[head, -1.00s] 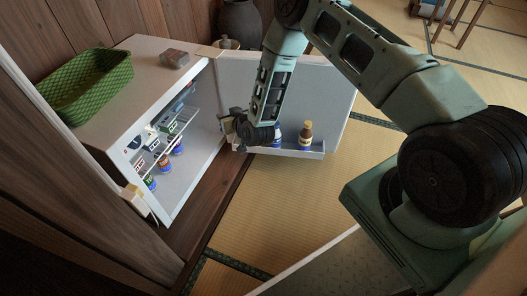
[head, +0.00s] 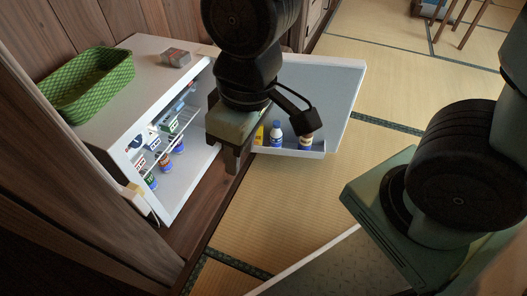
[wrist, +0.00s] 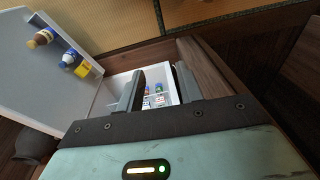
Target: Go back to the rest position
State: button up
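My gripper (head: 230,165) points downward in front of the open fridge in the head view, with my arm folded above it. In the wrist view, my gripper's two fingers (wrist: 159,82) stand apart with nothing held between them. The small white fridge (head: 185,195) stands at left with several bottles inside. Its open door (head: 335,100) extends to the right, behind my wrist. My gripper hides part of the fridge opening and door.
A green basket (head: 95,85) and a small box (head: 174,57) rest on the fridge top. Wooden walls run along the left. A dark vase (wrist: 40,145) shows in the wrist view.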

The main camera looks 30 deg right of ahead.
jog(key=shift+g+h, duration=0.3)
jog(key=s, duration=0.1)
jog(key=s+d, duration=0.1)
jog(key=s+d+r, duration=0.1)
jog(key=shift+s+r, duration=0.1)
jog(key=shift+s, duration=0.3)
notch_tip(320, 180, up, 36)
jog(key=p, duration=3.5)
jog(key=shift+f+p, duration=0.2)
jog(key=shift+p, duration=0.1)
